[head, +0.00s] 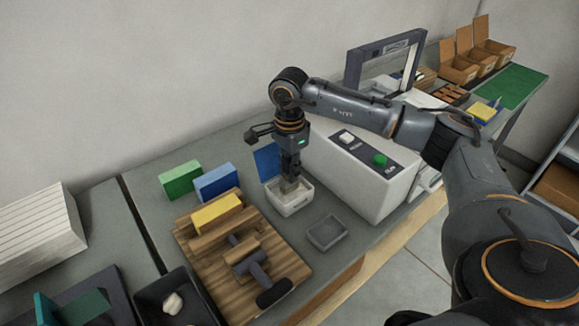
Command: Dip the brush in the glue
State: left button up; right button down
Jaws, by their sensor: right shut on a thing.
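The glue pot (289,207) is a small white open box on the grey bench, with whitish contents. A blue panel, perhaps its lid, stands up at its back left. My right gripper (290,168) points straight down over the pot. It is shut on the brush (290,185), a small greyish piece showing below the fingertips. The brush's lower end is down inside the pot's opening. How deep it goes into the glue is hard to tell. The gripper hides most of the brush's handle. My left gripper is out of view.
A white machine (365,170) with a green button stands close right of the pot. A wooden board (205,262) with a yellow block (216,214) and a dark clamp lies in front. A small grey tray (327,233) sits at the bench edge. Green (180,179) and blue (216,181) blocks stand left.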

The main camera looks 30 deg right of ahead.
jog(key=shift+s+f+b, duration=0.1)
jog(key=shift+f+b, duration=0.4)
jog(key=shift+f, duration=0.05)
dwell(2.1)
jog(key=shift+r+p, duration=2.15)
jog(key=shift+r, duration=1.45)
